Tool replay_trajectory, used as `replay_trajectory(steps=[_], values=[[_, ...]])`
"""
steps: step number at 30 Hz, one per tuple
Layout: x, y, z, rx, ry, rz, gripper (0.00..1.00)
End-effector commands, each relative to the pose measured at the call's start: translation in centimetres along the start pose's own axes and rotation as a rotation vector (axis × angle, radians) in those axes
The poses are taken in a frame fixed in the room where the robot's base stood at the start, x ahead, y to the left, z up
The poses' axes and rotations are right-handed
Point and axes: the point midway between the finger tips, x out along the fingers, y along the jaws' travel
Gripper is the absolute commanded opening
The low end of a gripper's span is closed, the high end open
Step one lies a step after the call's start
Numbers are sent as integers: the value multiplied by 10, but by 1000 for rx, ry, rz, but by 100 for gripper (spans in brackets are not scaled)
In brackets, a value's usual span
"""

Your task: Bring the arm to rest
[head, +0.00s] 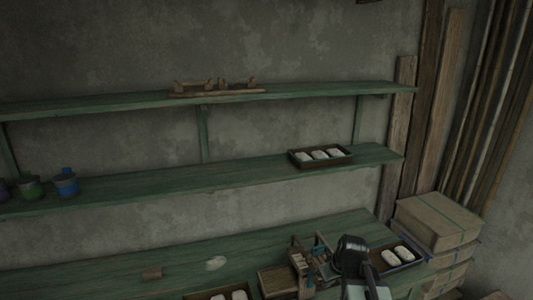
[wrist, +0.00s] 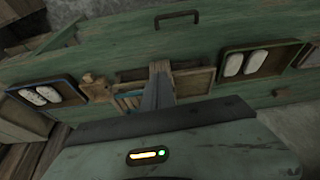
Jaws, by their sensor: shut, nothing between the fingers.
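My gripper (wrist: 160,84) is shut and empty in the wrist view, its dark fingers together over the green bench (wrist: 120,48). In the head view my arm reaches over the right part of the bench (head: 100,280), and its fingertips are hard to make out. Behind the fingers in the wrist view is a shallow wooden box (wrist: 192,82). A small wooden device (head: 299,258) stands on the bench just left of my arm in the head view. I cannot tell whether anything touches the fingers.
A tray (head: 419,258) with two white pieces lies right of my arm; another (head: 190,298) lies at the front. Shelves above hold a tray (head: 293,162), jars (head: 66,184) and a wooden rack (head: 218,92). Stacked boxes (head: 436,222) stand right. The bench's left is mostly clear.

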Motion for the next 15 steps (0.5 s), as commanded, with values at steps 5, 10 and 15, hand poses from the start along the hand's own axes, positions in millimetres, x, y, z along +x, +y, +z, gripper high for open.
replay_trajectory(steps=[5,10,15], values=[[32,-43,23,-8,-80,-12,0],[38,-74,68,153,-242,13,0],[27,-73,93,341,-344,58,0]])
